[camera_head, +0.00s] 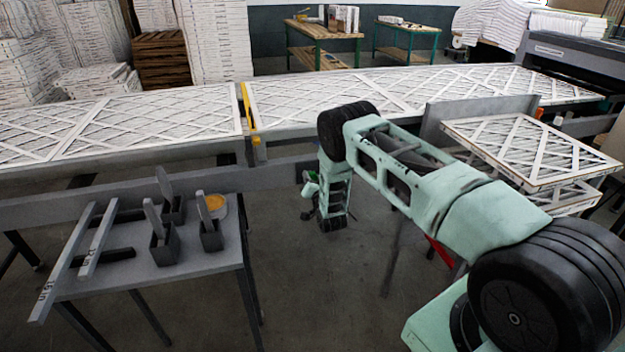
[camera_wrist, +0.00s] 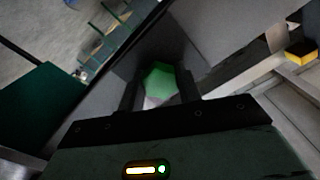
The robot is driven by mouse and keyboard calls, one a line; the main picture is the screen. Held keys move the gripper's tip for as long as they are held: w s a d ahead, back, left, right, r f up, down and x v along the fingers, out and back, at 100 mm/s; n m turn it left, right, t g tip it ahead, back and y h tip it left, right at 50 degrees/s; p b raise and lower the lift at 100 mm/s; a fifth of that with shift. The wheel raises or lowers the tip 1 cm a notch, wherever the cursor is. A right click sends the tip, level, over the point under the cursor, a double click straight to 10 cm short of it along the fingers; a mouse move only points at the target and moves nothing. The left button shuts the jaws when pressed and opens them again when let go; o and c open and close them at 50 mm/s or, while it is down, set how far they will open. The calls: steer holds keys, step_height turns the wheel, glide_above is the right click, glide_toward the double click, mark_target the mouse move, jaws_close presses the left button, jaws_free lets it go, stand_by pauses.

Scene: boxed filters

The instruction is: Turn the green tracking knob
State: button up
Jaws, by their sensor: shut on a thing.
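The green tracking knob (camera_wrist: 158,80) shows in the wrist view, between the two dark fingers of my gripper (camera_wrist: 159,92). The fingers are shut on its sides. The knob has a faceted green cap with a pale part below it, against a grey metal surface. In the head view my gripper (camera_head: 308,188) is at the near side of the long conveyor, partly hidden by my arm's wrist. A small bright green patch shows there, but I cannot tell whether it is the knob.
The conveyor (camera_head: 60,178) carries lattice-faced filters (camera_head: 160,118). A grey side table (camera_head: 185,277) at front left holds upright tools in holders and long bars. A filter stack (camera_head: 525,150) stands right of my arm. Open floor lies between table and arm.

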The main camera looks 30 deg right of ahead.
steer(key=shift+f+b, duration=0.1)
steer(key=shift+b, duration=0.2)
steer(key=shift+f+n+b, duration=0.1)
steer(key=shift+n+b, duration=0.9)
steer(key=shift+n, duration=0.1)
steer(key=n+b, duration=0.3)
steer(key=shift+n+b, duration=0.3)
steer(key=shift+b, duration=0.05)
steer(key=n+b, duration=0.3)
steer(key=shift+n+b, duration=0.8)
steer(key=shift+n, duration=0.4)
steer(key=o, duration=1)
